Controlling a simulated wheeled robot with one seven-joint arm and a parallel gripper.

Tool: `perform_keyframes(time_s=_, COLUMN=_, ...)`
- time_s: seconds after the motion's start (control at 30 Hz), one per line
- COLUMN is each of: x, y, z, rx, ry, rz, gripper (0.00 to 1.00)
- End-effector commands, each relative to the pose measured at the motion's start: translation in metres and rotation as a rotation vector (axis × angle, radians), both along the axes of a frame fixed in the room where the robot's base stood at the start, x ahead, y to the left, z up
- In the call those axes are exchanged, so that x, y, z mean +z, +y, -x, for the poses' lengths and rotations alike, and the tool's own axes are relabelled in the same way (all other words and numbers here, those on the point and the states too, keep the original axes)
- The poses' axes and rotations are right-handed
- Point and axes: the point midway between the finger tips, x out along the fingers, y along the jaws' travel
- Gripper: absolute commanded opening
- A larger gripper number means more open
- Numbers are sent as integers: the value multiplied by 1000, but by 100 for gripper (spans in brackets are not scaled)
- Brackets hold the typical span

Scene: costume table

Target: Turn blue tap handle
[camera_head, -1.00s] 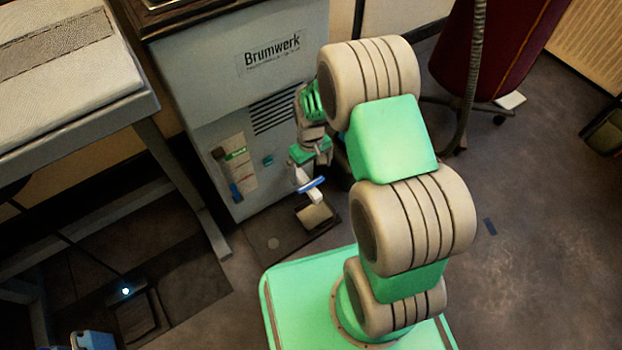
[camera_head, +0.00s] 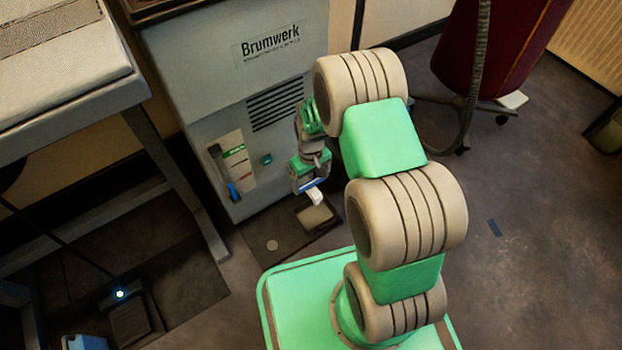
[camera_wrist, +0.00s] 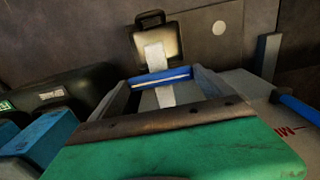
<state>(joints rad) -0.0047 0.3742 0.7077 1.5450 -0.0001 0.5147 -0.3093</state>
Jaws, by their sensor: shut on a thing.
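The blue tap handle (camera_head: 306,187) is a short bar on a white tap spout, low in front of the grey machine (camera_head: 225,60). It also shows in the wrist view (camera_wrist: 163,77), lying crosswise between my fingers with white parts above and below it. My gripper (camera_head: 309,183) points down at the tap and is shut on the handle, with one finger at each side. The fingers and arm partly hide the tap, and its joint to the machine is hidden. The handle's exact turn angle is hard to tell.
A small open tray (camera_head: 317,217) sits on a dark floor mat below the tap. A second blue lever (camera_head: 232,190) is on the machine's front panel, left of my gripper. A grey table (camera_head: 165,150) stands at the left.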

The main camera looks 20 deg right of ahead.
Motion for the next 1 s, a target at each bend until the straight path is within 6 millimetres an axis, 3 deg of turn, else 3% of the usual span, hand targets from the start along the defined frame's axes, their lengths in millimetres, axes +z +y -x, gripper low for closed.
perform_keyframes(time_s=0.27, x=0, y=0, z=0, rx=0, ry=0, rz=0, gripper=50)
perform_keyframes(time_s=0.67, x=2, y=0, z=0, rx=-75, ry=0, rz=0, gripper=50)
perform_keyframes(time_s=1.0, x=3, y=0, z=0, rx=-330, ry=1, rz=0, gripper=50)
